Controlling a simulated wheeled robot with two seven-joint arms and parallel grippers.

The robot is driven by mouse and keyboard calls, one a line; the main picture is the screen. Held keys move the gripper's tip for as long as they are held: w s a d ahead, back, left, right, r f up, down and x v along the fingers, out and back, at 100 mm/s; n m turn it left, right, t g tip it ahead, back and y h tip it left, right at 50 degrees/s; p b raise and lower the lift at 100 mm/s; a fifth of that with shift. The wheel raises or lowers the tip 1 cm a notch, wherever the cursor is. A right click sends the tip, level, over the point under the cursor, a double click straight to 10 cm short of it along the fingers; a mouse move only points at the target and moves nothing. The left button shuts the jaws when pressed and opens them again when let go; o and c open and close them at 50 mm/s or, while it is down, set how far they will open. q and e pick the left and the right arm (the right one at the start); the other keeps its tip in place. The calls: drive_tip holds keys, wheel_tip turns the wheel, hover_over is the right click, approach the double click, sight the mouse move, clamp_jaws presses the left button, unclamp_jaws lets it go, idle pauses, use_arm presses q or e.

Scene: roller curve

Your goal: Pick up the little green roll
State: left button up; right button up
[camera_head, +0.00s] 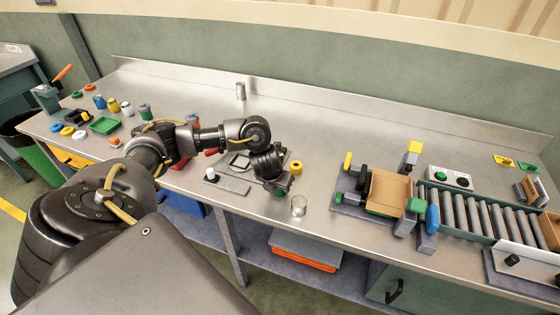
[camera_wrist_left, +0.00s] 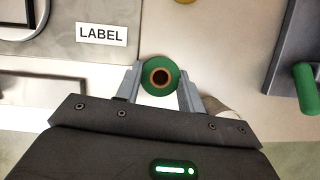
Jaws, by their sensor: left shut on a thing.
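The little green roll (camera_wrist_left: 150,88) shows in the left wrist view as a green ring around a brown core with a dark hole. It sits between the fingers of my left gripper (camera_wrist_left: 160,88), which are shut on it from both sides. In the head view my left gripper (camera_head: 279,190) is over the front part of the steel bench, and only a small bit of the green roll (camera_head: 280,194) shows beneath it. I cannot tell whether the roll touches the bench. My right gripper is not in view.
A yellow roll (camera_head: 296,167) stands behind the gripper, and a small clear-looking cylinder (camera_head: 298,206) stands close to its right. A fixture with a cardboard box (camera_head: 388,190) and a roller conveyor (camera_head: 475,214) are further right. A grey plate (camera_head: 228,185) lies to the left.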

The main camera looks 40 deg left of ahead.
use_arm(q)
drive_tip(key=shift+r, duration=0.2)
drive_tip(key=shift+r, duration=0.25)
wheel_tip(320, 180, up, 3)
drive_tip(key=shift+s+a+r, duration=0.1)
drive_tip(key=shift+s+r, duration=0.05)
drive_tip(key=shift+r, duration=0.05)
drive_tip(key=s+a+r+p, duration=0.1)
drive_tip(key=s+r, duration=0.2)
drive_tip(key=s, duration=0.1)
drive_tip(key=s+r+p, duration=0.1)
drive_tip(key=s+r, duration=0.1)
drive_tip(key=s, duration=0.3)
drive_tip(key=s+a+r+p, duration=0.1)
drive_tip(key=s+r, duration=0.2)
drive_tip(key=s, duration=0.1)
drive_tip(key=shift+s+a+r, duration=0.2)
drive_tip(key=shift+a+r, duration=0.15)
